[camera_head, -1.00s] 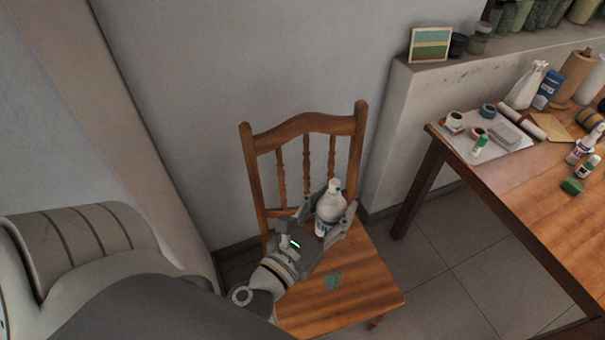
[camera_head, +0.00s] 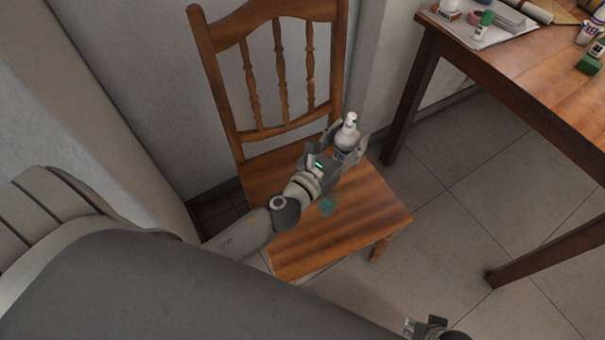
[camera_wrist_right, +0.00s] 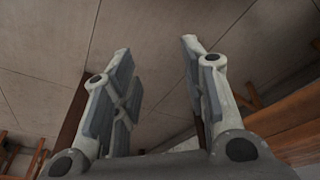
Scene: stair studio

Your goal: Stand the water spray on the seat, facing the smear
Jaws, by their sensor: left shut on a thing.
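The water spray (camera_head: 347,134) is a white bottle with a dark lower label, upright between the fingers of my left gripper (camera_head: 343,145). That gripper is shut on it over the back right part of the wooden chair's seat (camera_head: 362,214). I cannot tell whether the bottle's base touches the seat.
The chair's backrest (camera_head: 275,70) rises behind the seat, near the wall. Tiled floor (camera_head: 450,210) lies open between chair and table.

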